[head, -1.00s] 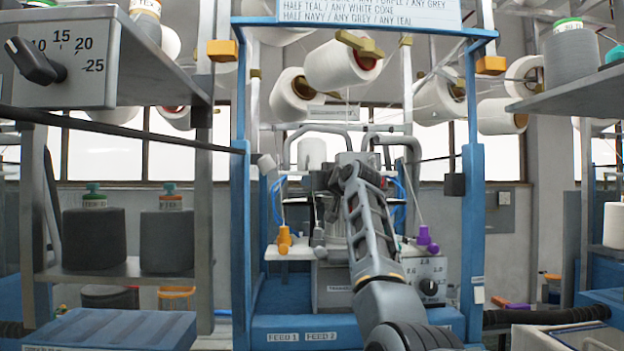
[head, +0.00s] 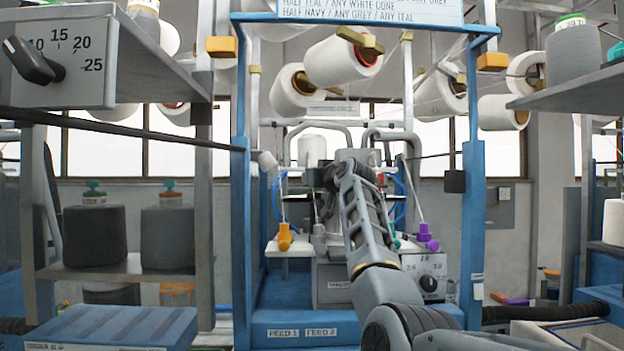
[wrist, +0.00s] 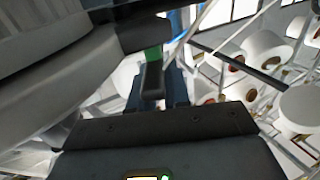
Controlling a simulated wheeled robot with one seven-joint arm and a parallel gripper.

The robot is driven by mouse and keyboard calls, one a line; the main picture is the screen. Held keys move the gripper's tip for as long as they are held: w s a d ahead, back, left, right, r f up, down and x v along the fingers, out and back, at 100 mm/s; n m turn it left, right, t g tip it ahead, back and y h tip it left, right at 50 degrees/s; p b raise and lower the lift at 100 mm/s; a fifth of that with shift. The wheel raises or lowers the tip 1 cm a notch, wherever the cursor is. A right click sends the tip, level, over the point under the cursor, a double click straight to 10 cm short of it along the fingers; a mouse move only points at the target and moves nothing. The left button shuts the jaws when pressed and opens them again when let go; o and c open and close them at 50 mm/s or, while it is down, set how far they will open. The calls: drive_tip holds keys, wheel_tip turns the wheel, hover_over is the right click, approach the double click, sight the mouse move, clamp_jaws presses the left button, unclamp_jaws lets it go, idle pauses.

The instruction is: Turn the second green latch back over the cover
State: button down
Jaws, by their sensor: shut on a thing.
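In the wrist view, a small latch with a green end (wrist: 153,54) and a dark grey bar below it stands in line with my gripper (wrist: 155,82). My gripper is shut on this latch. A large rounded grey machine part (wrist: 50,75) fills the left of that view, close beside the latch. I cannot tell which part of it is the cover. In the head view, my arm reaches into the blue-framed knitting station and hides much of the grey machine (head: 355,157). My fingertips and the latch cannot be made out there.
Blue posts (head: 241,200) stand on both sides of my arm. An orange peg (head: 284,238) is left of the arm and a purple peg (head: 427,238) right of it. White yarn cones (head: 340,62) hang above. Shelves (head: 125,268) with cones flank the station.

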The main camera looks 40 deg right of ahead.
drive_tip(key=shift+d+f+y+b, duration=0.1)
drive_tip(key=shift+y+b, duration=0.2)
drive_tip(key=shift+b, duration=0.05)
drive_tip(key=shift+n+y+b, duration=0.3)
drive_tip(key=shift+n+y, duration=0.2)
drive_tip(key=shift+n+y+b, duration=0.55)
drive_tip(key=shift+n+y, duration=0.45)
drive_tip(key=shift+y, duration=0.5)
drive_tip(key=c, duration=1.2)
unclamp_jaws()
drive_tip(key=shift+s, duration=0.15)
